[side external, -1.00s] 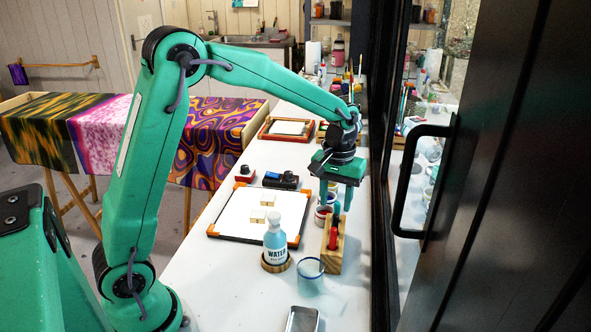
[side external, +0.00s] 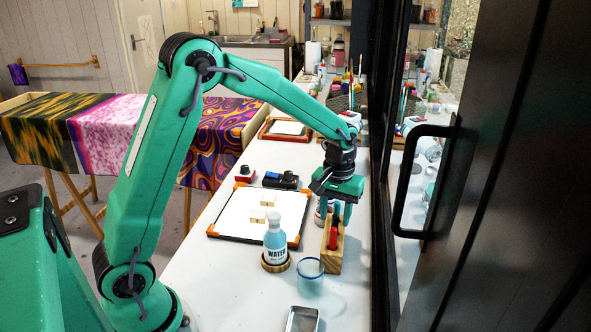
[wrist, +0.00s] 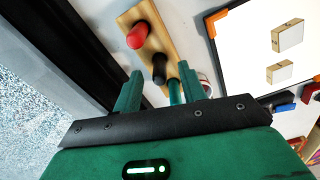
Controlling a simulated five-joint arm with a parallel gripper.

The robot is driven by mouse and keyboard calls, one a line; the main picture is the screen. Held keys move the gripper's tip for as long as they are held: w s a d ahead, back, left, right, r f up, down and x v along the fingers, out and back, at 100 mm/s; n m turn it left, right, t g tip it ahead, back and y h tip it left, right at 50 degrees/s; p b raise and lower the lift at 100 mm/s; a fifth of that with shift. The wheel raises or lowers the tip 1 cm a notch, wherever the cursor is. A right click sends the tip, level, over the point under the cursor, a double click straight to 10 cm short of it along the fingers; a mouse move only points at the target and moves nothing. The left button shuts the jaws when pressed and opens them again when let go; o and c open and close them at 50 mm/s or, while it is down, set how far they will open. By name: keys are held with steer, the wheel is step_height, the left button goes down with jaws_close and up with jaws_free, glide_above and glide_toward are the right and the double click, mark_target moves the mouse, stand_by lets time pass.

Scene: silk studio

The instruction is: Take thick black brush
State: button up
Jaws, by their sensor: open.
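The wooden holder (side external: 327,259) stands on the white table near the window, with handles in a row. In the wrist view the holder (wrist: 149,14) carries a red handle (wrist: 137,36), a thick black brush (wrist: 159,69) and a teal handle (wrist: 175,92). My gripper (side external: 335,217) points down over the far part of the holder, empty. In the wrist view my gripper (wrist: 159,76) has its two fingers spread, with the black brush showing between their tips. I cannot tell how high above it they are. The black brush is not clear in the side view.
A water bottle (side external: 275,240) on a wooden coaster and a clear glass (side external: 311,275) stand just left of the holder. A white board (side external: 240,216) with orange corners bears small blocks. The dark window frame (side external: 377,240) runs close along the right.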

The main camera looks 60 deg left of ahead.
steer(key=shift+f, duration=1.7)
steer(key=c, duration=0.9)
